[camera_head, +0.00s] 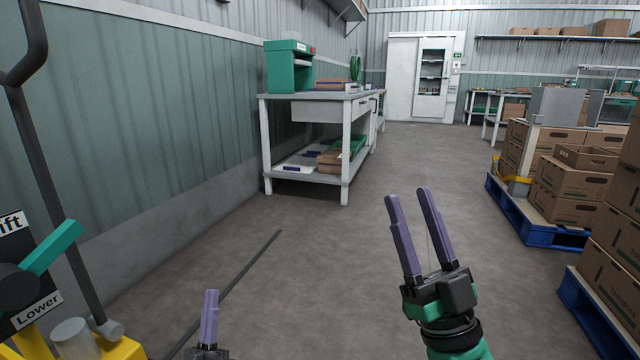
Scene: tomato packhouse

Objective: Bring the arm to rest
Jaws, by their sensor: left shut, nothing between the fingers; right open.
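My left gripper (209,318) is low in the picture, left of centre. Its purple fingers are together with nothing between them, and its arm is out of view below the bottom edge. My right gripper (421,236) is right of centre, pointing up and away over the floor. Its two long purple fingers stand apart and the gap between them is empty. Neither gripper touches anything that I can see.
A yellow machine with a dark handle (42,165) and a "Lower" label stands close at left. A workbench (310,97) stands along the left wall. Cardboard boxes (568,190) on blue pallets (535,225) line the right.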

